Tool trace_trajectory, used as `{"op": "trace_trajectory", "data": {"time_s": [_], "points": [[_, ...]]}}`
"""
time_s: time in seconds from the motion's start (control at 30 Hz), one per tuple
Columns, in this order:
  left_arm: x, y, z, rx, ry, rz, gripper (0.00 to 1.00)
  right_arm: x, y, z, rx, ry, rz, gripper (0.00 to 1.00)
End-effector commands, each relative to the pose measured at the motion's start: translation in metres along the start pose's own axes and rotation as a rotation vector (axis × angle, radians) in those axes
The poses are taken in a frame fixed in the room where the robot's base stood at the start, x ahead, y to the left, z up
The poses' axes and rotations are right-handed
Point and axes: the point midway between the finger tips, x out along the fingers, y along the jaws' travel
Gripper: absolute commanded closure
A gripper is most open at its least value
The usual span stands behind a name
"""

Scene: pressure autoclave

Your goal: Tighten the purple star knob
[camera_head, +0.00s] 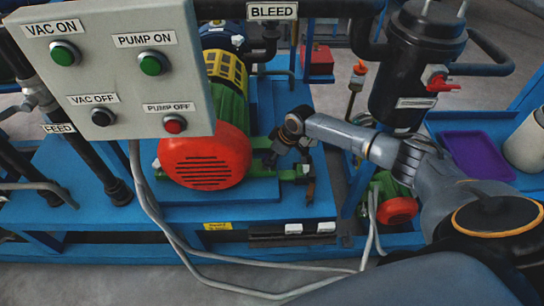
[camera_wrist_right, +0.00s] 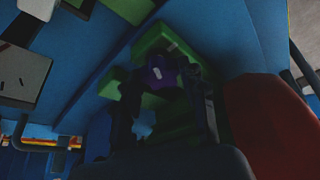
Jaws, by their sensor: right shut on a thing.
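The purple star knob (camera_wrist_right: 158,72) shows in the right wrist view between the two fingertips of my right gripper (camera_wrist_right: 165,78), in front of green parts. The gripper is shut on it. In the head view my right gripper (camera_head: 272,158) reaches down from the right to the area just right of the red motor end, and the knob cannot be made out there. A light blue star-shaped piece (camera_wrist_right: 143,123) shows nearer the palm in the dark wrist view. My left gripper is in neither view.
The red motor end (camera_head: 205,157) is close to the left of my right gripper. A grey control box (camera_head: 105,75) hangs at the upper left. A black vessel (camera_head: 415,65) and a purple tray (camera_head: 475,157) are to the right. Grey cables (camera_head: 180,245) cross the front.

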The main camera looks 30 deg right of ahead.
Motion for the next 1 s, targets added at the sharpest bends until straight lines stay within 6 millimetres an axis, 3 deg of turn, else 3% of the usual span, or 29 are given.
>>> {"op": "trace_trajectory", "data": {"time_s": [0.37, 0.7, 1.0], "points": [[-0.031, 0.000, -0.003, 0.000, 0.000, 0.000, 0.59, -0.005, -0.004, -0.002, 0.132, -0.001, 0.052, 0.90], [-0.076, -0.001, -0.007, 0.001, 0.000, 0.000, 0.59, -0.005, -0.008, -0.003, 0.415, -0.002, 0.167, 0.90], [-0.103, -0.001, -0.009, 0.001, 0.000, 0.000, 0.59, -0.002, -0.010, -0.004, 0.673, -0.002, 0.275, 0.90]]}}
